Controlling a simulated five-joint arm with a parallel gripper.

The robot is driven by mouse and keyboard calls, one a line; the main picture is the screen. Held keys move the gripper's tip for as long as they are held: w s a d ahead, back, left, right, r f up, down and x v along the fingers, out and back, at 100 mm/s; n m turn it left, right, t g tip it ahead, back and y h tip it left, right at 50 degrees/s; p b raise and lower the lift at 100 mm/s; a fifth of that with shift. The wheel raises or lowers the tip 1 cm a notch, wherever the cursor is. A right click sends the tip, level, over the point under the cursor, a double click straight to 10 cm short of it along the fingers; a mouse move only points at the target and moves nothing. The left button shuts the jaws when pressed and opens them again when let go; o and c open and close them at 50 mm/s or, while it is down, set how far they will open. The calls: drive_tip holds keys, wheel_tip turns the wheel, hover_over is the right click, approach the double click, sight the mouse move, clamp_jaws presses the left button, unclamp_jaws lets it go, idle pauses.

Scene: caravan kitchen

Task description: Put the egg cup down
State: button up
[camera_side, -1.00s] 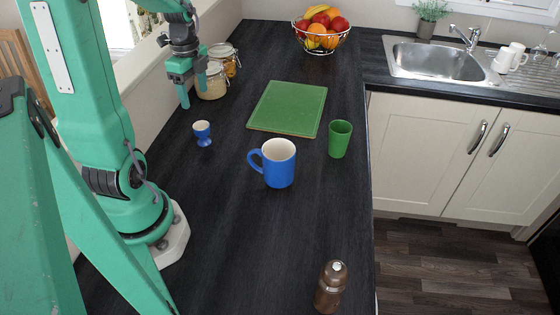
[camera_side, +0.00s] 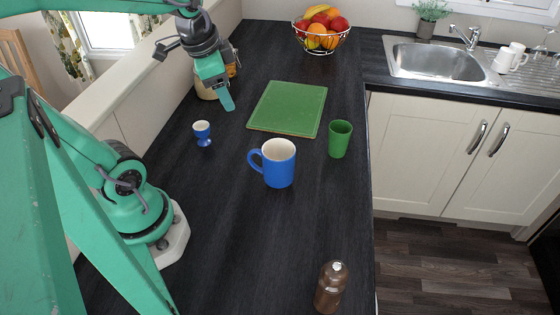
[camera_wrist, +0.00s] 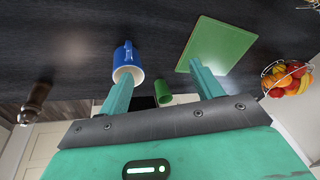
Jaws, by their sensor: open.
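The blue egg cup (camera_side: 202,133) with a pale inside stands upright on the dark worktop (camera_side: 225,215), left of the blue mug. It does not show in the wrist view. My gripper (camera_side: 222,97) is raised above the worktop, behind and a little right of the egg cup, clear of it. In the wrist view my gripper (camera_wrist: 161,88) has its two fingers spread wide with nothing held between them.
A blue mug (camera_side: 280,165), green cup (camera_side: 340,139) and green board (camera_side: 290,108) are on the worktop. A brown mill (camera_side: 331,287) stands near the front edge. Jars (camera_side: 205,92) are partly hidden behind my gripper. A fruit basket (camera_side: 321,38) stands at the back.

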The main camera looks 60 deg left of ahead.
drive_tip(key=s+d+r+n+t+h, duration=0.1)
drive_tip(key=s+d+r+n+t, duration=0.1)
drive_tip(key=d, duration=0.5)
drive_tip(key=shift+s+n, duration=0.55)
drive_tip(key=shift+n, duration=0.55)
